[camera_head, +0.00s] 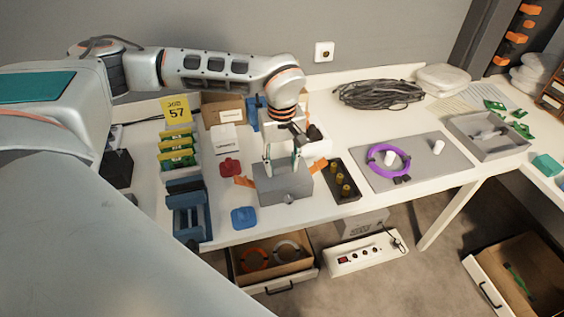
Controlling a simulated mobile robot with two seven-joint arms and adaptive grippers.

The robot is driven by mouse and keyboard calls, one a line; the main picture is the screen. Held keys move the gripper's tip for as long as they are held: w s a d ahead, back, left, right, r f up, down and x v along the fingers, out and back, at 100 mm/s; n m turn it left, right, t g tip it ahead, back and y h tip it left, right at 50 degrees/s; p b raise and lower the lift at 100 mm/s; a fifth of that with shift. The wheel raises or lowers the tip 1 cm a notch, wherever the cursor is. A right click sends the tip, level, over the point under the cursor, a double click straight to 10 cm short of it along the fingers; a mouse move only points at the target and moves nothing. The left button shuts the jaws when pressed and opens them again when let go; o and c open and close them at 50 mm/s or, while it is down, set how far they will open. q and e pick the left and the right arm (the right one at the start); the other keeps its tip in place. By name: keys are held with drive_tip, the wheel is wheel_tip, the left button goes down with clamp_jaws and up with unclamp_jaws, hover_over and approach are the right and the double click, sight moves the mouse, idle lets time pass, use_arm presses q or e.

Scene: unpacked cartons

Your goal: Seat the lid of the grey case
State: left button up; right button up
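The grey case (284,191) stands near the front edge of the white table, with a small round fitting on its front face. Its top is partly hidden by my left gripper (282,168), so I cannot tell how the lid lies or make it out as a separate part. The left gripper points down from the arm above, with its fingertips at the top of the case. The two fingers show some distance apart; whether they press on anything between them is too small to tell. My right gripper is not in view.
A red piece (230,167) and a blue piece (244,217) lie left of the case. A dark tray with brass-coloured parts (341,181) is close on its right. Farther right are a purple ring (374,165) on a grey mat (432,169) and a coiled black cable (380,94).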

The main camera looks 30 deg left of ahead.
use_arm(q)
drive_tip(key=o, duration=0.5)
wheel_tip(320, 180, up, 12)
idle(0.4)
idle(0.4)
